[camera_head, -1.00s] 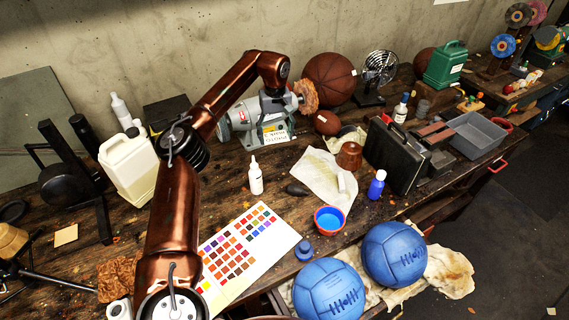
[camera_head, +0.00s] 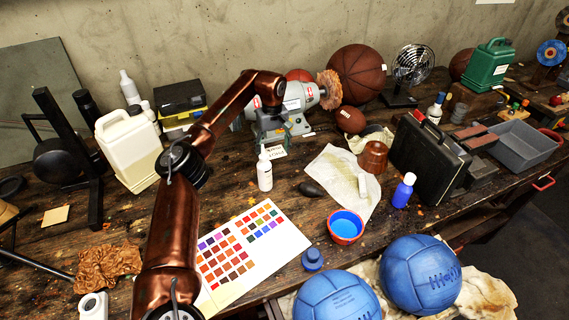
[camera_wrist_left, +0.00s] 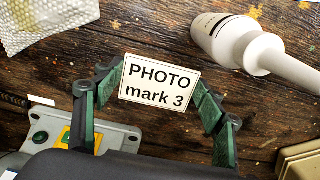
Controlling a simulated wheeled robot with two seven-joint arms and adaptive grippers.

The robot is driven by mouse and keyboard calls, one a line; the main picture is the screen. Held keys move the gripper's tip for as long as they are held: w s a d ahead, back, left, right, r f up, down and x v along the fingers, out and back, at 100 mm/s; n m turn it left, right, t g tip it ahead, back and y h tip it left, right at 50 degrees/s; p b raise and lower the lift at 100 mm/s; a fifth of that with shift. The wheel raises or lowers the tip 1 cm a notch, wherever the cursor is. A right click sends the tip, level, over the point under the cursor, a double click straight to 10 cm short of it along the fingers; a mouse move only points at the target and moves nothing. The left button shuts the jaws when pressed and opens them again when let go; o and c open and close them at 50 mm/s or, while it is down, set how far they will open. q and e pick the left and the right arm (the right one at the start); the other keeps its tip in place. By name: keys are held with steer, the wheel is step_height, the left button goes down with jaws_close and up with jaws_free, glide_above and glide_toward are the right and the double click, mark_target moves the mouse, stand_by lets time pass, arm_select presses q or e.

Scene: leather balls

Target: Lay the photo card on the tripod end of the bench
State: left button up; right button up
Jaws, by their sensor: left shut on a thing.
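The photo card (camera_wrist_left: 160,84) is a small white card with "PHOTO mark 3" in black. In the left wrist view it sits between the green-padded fingers of my left gripper (camera_wrist_left: 158,92), which is shut on it. In the head view the card (camera_head: 274,153) shows small, in front of the grinder, with my left gripper (camera_head: 271,142) just above it. I cannot tell whether it touches the bench. The tripod (camera_head: 38,265) is partly in view at the left end of the wooden bench (camera_head: 127,222). My right gripper is not in view.
A grinder (camera_head: 296,104) stands behind the card and a white bottle (camera_head: 265,172) in front. A white jug (camera_head: 129,150), black stand (camera_head: 75,165), brown crumpled leather (camera_head: 108,259) and tan square (camera_head: 55,216) lie toward the left. Bare wood shows between them.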

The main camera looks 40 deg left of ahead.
mark_target(274, 171)
arm_select(q)
step_height(274, 171, down, 3)
steer(key=shift+w+r, duration=0.1)
steer(key=shift+f+b, duration=0.55)
steer(key=shift+f, duration=1.45)
steer(key=shift+f, duration=0.15)
steer(key=o, duration=0.8)
steer(key=shift+c, duration=0.2)
steer(key=shift+o, duration=0.9)
